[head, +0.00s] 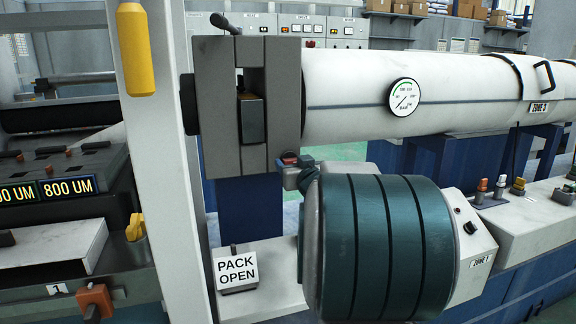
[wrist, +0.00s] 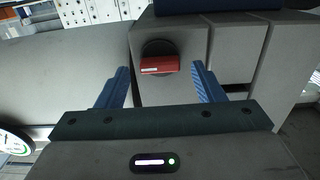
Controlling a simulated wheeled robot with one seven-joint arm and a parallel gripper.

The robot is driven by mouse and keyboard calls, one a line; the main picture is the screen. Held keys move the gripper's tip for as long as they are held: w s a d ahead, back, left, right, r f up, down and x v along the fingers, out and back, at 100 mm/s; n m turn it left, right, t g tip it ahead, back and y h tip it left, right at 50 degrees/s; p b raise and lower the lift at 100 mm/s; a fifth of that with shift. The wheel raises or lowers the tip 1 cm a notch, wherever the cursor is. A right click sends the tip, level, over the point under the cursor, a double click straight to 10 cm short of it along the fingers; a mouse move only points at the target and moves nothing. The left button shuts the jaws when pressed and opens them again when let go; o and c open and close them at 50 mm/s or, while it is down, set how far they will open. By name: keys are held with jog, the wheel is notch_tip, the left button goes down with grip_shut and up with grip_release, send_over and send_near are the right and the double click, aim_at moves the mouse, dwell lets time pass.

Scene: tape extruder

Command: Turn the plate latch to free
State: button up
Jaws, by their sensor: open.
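The plate latch appears to be the red bar on a round black base (wrist: 160,66) on the face of the grey block. In the wrist view the bar lies crosswise, between the fingers of my gripper (wrist: 160,76). The blue fingers are apart, one on each side of the latch, with a gap on both sides. I see no contact. In the head view a small red piece (head: 289,157) shows at the lower right of the grey block (head: 218,95), next to my gripper (head: 297,174). My arm hides part of that area.
The white barrel (head: 345,85) with a gauge (head: 404,97) runs right from the block. A black-knobbed lever (head: 225,23) sits on top. A white post (head: 160,170) stands left, and a "PACK OPEN" sign (head: 237,269) below. My teal arm fills the lower middle.

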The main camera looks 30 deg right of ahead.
jog(key=shift+w+d, duration=0.1)
jog(key=shift+w, duration=0.5)
jog(key=c, duration=1)
